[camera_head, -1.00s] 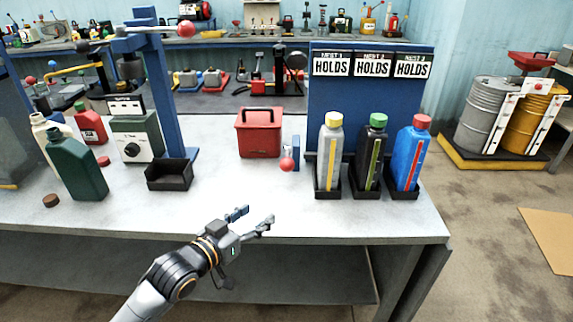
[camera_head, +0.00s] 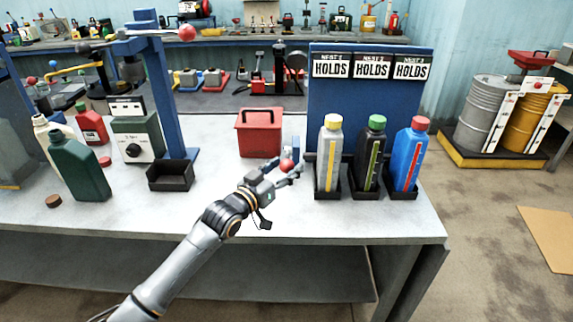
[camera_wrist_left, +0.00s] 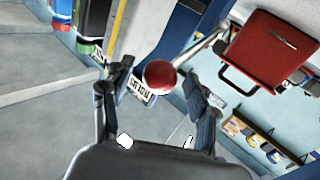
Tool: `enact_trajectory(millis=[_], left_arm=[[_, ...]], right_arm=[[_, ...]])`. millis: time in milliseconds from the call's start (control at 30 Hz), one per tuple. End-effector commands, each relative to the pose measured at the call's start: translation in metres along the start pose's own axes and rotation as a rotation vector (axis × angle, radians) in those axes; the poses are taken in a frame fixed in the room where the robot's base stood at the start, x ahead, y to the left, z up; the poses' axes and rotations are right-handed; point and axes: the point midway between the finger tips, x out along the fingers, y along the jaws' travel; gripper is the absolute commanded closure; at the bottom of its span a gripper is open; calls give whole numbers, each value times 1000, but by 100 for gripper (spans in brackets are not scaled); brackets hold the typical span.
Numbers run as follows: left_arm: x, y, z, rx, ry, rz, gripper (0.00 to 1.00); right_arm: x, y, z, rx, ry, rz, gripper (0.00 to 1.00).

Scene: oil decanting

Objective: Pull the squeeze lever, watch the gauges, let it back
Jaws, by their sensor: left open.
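The squeeze lever's red ball knob (camera_head: 287,165) sits near the bench's front, by a small blue bracket (camera_head: 292,146) left of the nests. My left gripper (camera_head: 284,172) is open at the knob, with its fingers to either side. In the left wrist view the knob (camera_wrist_left: 160,76) shows between the open fingertips (camera_wrist_left: 160,90), with gaps at its sides; a thin rod runs behind it. Three bottles, grey (camera_head: 329,150), black (camera_head: 371,158) and blue (camera_head: 410,155), stand upright in the nests with coloured vertical strips facing me. Their exact readings are too small to tell. My right gripper is out of view.
A blue panel (camera_head: 365,115) with three HOLDS signs stands behind the bottles. A red box (camera_head: 259,132) is just behind the lever. A black tray (camera_head: 169,175), a dial box (camera_head: 136,140) and a green jug (camera_head: 78,166) stand left. The front middle bench top is clear.

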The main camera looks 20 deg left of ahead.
Motion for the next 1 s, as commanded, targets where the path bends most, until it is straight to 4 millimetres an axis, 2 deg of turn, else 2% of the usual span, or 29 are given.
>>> enact_trajectory(millis=[100,400,433,467,700,1000], left_arm=[[8,0,0,1,0,1,41],[11,0,0,1,0,0,41],[11,0,0,1,0,0,43],[11,0,0,1,0,0,49],[11,1,0,0,0,2,98],[12,2,-5,-10,-10,3,100]], right_arm=[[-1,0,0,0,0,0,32],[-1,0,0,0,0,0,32],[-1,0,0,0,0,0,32],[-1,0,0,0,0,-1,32],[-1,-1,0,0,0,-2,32],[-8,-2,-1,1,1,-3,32]])
